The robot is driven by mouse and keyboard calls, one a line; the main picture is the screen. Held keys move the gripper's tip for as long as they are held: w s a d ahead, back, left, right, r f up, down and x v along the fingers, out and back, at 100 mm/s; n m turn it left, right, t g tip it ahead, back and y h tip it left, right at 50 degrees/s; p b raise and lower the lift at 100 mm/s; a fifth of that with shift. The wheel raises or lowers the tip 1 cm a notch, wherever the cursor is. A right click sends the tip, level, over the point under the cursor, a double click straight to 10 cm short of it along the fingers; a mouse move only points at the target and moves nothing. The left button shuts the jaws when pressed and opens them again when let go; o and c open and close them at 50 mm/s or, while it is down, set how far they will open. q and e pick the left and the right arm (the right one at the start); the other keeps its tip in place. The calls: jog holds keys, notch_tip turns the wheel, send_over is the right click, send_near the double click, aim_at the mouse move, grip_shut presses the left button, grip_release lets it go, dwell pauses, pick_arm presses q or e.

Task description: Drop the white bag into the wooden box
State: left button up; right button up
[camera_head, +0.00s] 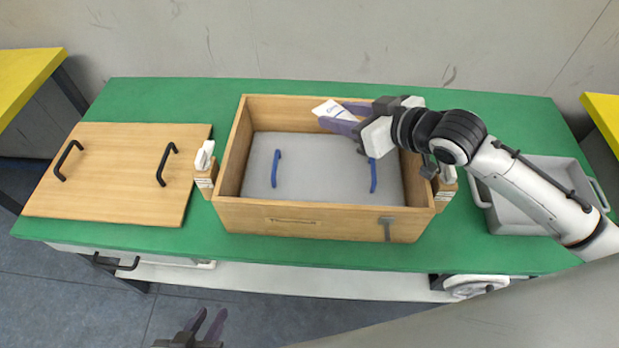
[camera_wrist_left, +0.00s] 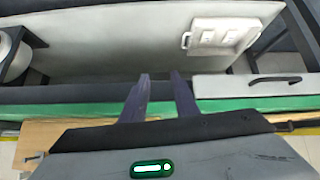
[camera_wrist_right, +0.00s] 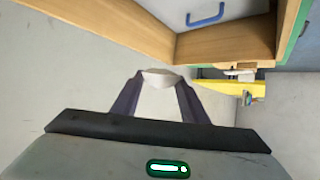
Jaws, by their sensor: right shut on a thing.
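The wooden box (camera_head: 300,217) stands open in the middle of the green table, with a grey floor and two blue handles inside. My right gripper (camera_head: 338,116) is over the far part of the box, shut on the white bag (camera_head: 330,108). The bag sticks out past the fingertips and also shows between the fingers in the right wrist view (camera_wrist_right: 160,92). Part of it is hidden by the fingers. My left gripper (camera_head: 208,322) is empty and open, in front of the table's near edge. Its parted fingers also show in the left wrist view (camera_wrist_left: 160,88).
A wooden lid (camera_head: 120,175) with two black handles lies left of the box. A grey tray (camera_head: 545,170) sits at the right, partly under my right arm. White latches (camera_head: 205,160) stand at the box's sides. A grey wall is behind the table.

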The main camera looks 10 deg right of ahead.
jog(key=shift+f, duration=0.8)
pick_arm(q)
jog(key=shift+w+f+b, duration=0.45)
jog(key=shift+f+b, duration=0.1)
jog(key=shift+b, duration=0.25)
pick_arm(e)
notch_tip(320, 180, down, 5)
jog(key=shift+r, duration=0.1)
pick_arm(q)
jog(key=shift+s, duration=0.15)
pick_arm(e)
jog(key=o, duration=1.1)
pick_arm(q)
jog(key=shift+f, duration=0.1)
pick_arm(e)
jog(key=shift+v, duration=5.15)
